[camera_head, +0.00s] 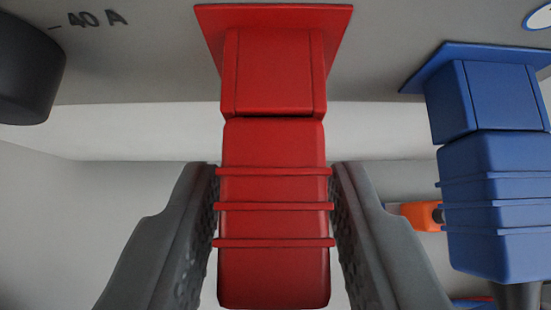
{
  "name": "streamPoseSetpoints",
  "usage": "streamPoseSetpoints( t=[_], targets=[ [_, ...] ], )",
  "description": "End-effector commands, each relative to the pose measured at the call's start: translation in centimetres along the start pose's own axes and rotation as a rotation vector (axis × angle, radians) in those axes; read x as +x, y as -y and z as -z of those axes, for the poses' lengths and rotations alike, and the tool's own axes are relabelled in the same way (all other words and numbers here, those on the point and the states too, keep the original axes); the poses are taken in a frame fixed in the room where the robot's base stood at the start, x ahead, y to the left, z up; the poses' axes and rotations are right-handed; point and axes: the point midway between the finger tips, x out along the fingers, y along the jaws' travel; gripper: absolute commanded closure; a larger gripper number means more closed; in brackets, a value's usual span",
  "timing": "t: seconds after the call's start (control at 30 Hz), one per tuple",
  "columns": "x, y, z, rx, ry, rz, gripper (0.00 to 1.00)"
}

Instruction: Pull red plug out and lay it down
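The red plug (273,215) is a ribbed red block that hangs below the red socket (274,70) on the grey panel. Its upper end meets the socket's lower end, with only a thin dark line between them. My gripper (274,200) has one finger on each side of the plug's ribbed part. Both finger pads lie against the rib ends, or very nearly so, and the plug fills the space between them.
A blue plug (495,205) sits in a blue socket (490,97) to the right, near my right finger. A black knob (28,68) is at the upper left beside "40 A" writing. An orange object (421,216) shows behind my right finger. The left side below the panel is clear.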

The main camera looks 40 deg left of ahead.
Motion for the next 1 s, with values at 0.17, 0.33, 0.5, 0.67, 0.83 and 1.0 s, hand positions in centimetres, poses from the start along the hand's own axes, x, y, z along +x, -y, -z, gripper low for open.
streamPoseSetpoints(
  t=[0.17, 0.33, 0.5, 0.67, 0.83, 1.0],
  targets=[
    [0.0, 0.0, 0.0, 0.000, 0.000, 0.000, 0.89],
    [-0.1, 0.0, 0.0, 0.000, 0.000, 0.000, 0.89],
    [-0.4, 0.0, -0.3, 0.001, 0.000, -0.001, 0.89],
    [-0.8, -0.1, -0.7, 0.001, 0.000, -0.001, 0.89],
    [-1.2, 0.0, -1.0, 0.000, 0.000, -0.001, 0.89],
    [-1.6, 0.0, -1.4, 0.000, 0.000, 0.000, 0.89]
  ],
)
